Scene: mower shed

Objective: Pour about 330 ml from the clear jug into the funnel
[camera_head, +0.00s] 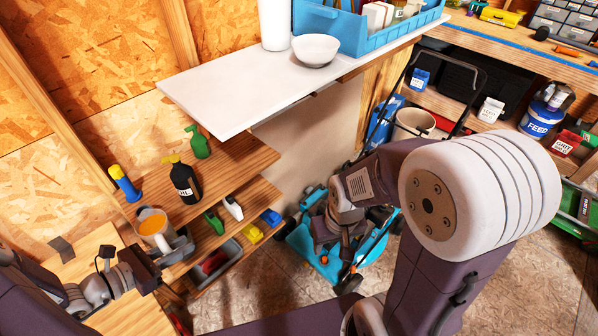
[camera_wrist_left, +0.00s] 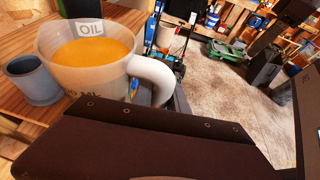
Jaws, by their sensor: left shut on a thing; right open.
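The clear jug (camera_head: 150,223) holds orange liquid and stands about upright at the left, by the wooden shelves. It fills the upper left of the left wrist view (camera_wrist_left: 95,85), with its pale handle toward my gripper. My left gripper (camera_head: 158,268) is shut on the jug's handle; its fingertips are largely hidden. My right gripper (camera_head: 328,238) is open, over the blue mower (camera_head: 325,262). I cannot make out the funnel for certain in either view.
A blue-grey cup (camera_wrist_left: 32,82) stands beside the jug. A black oil bottle (camera_head: 185,183), a green spray bottle (camera_head: 198,142) and a blue-yellow bottle (camera_head: 124,184) stand on the shelf. A white worktop (camera_head: 235,88) juts out above. Open floor (camera_head: 262,285) lies between shelves and mower.

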